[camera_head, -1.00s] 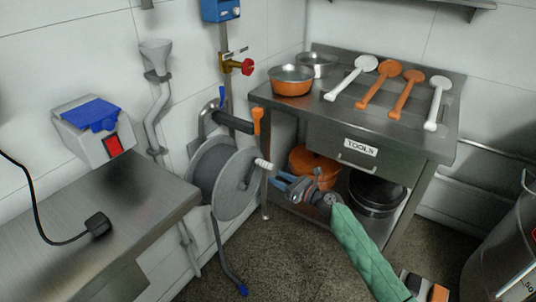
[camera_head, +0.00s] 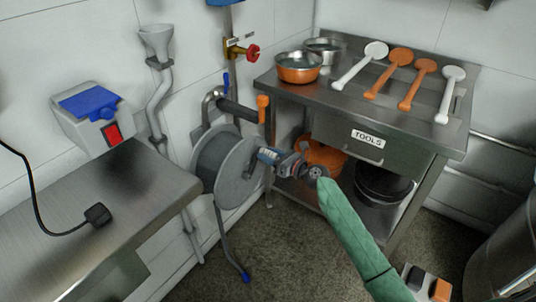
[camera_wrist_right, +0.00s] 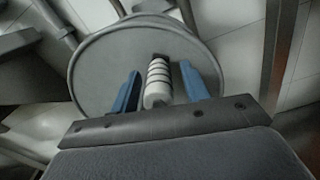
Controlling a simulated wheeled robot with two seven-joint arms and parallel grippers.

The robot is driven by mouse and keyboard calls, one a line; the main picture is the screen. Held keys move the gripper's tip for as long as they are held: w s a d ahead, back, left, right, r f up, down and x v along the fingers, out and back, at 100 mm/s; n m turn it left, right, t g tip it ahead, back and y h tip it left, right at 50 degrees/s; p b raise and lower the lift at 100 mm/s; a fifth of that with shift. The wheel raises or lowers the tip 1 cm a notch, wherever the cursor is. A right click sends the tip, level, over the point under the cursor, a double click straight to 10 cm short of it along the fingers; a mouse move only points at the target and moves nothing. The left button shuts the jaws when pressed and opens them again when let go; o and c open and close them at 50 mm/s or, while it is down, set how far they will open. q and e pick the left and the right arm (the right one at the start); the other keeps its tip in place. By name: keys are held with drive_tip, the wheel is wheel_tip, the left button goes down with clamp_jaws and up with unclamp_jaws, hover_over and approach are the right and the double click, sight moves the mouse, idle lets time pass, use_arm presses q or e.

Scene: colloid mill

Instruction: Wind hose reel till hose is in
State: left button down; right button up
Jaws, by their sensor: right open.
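The grey hose reel (camera_head: 228,168) is mounted on the wall in the middle of the head view. A short length of grey hose with a blue end (camera_head: 245,276) hangs below it near the floor. In the right wrist view, the white ribbed handle (camera_wrist_right: 158,82) stands between the two open blue fingers (camera_wrist_right: 160,88), with a gap on each side. The reel disc (camera_wrist_right: 100,68) fills the background there. My left gripper is out of view.
A steel tool table (camera_head: 400,130) with pans and several ladles stands right of the reel. A steel bench (camera_head: 150,190) with a grey switch box (camera_head: 90,115) is at the left. An orange lever (camera_head: 263,103) sits just above the reel.

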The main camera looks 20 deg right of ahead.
drive_tip(key=shift+w+a, duration=0.25)
clamp_jaws()
